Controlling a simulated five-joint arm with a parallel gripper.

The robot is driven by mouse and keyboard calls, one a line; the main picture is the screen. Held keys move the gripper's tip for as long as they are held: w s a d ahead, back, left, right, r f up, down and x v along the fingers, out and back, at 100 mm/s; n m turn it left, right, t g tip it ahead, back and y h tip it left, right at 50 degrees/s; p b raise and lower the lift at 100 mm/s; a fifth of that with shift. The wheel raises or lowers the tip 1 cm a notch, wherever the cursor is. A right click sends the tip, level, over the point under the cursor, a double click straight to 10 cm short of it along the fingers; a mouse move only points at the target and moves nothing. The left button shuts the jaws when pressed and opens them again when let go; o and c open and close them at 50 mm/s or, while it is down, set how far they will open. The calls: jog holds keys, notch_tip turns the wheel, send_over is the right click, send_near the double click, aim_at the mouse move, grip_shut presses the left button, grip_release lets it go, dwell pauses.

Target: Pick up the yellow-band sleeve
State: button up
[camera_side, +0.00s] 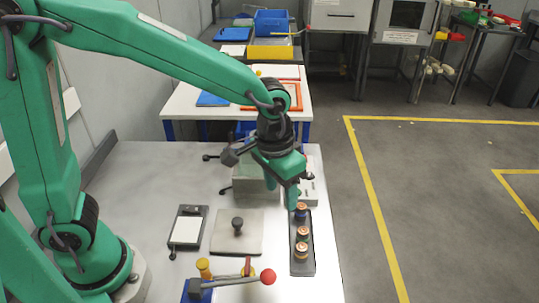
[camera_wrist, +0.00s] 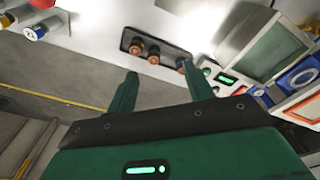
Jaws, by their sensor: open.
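A dark tray (camera_side: 303,268) near the table's front right holds three short sleeves with orange-brown tops in a row. The one nearest the front, apparently the yellow-band sleeve (camera_side: 302,251), stands upright. A green-banded sleeve (camera_side: 303,234) is in the middle and a blue-banded sleeve (camera_side: 301,211) is at the back. My gripper (camera_side: 283,195) is open and empty, above and beside the blue end of the tray, apart from the yellow-band sleeve. In the wrist view the open fingers (camera_wrist: 160,70) point toward the tray; band colours there are hard to tell.
A square plate with a black knob (camera_side: 237,232) and a small dark-framed panel (camera_side: 188,230) lie left of the tray. A lever with a red ball (camera_side: 268,277) stands in front. A grey box (camera_side: 255,184) is behind. The table's right edge is close to the tray.

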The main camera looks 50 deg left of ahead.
jog(key=g, duration=0.1)
send_over(301, 247)
jog(key=shift+y, duration=0.3)
notch_tip(301, 247, down, 6)
jog(key=shift+a+r, duration=0.1)
jog(key=shift+f, duration=1.3)
jog(key=shift+s+f, duration=0.1)
jog(key=shift+f, duration=2.5)
jog(key=c, duration=1.1)
jog(key=shift+r, duration=0.1)
